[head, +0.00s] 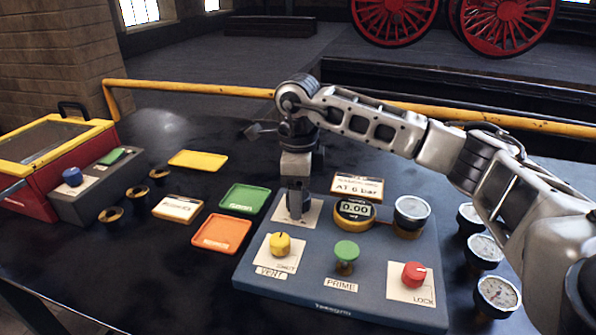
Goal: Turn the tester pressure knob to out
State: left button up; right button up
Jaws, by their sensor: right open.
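The tester (290,284) is a blue-grey box on the dark table. Its top bears a yellow VENT knob (280,244), a green PRIME knob (346,252), a red LOCK knob (413,274) and a round display (355,210) reading 0.00. A white plate (311,211) lies at its back left corner. My right gripper (297,212) points down over this plate, its fingers low at the plate's middle. The gripper is open. Any knob there is hidden by the fingers, so its setting and contact cannot be told.
A gauge (412,211) sits on the tester, with a sign (357,187) reading "AT 6 bar" behind. Several loose gauges (496,294) stand to the right. Yellow (198,160), green (245,198) and orange (221,233) trays lie left. A red box (38,196) stands far left.

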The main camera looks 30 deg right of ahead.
notch_tip(320, 180, up, 16)
jog(key=p, duration=0.1)
jog(key=shift+f, duration=0.15)
dwell(0.6)
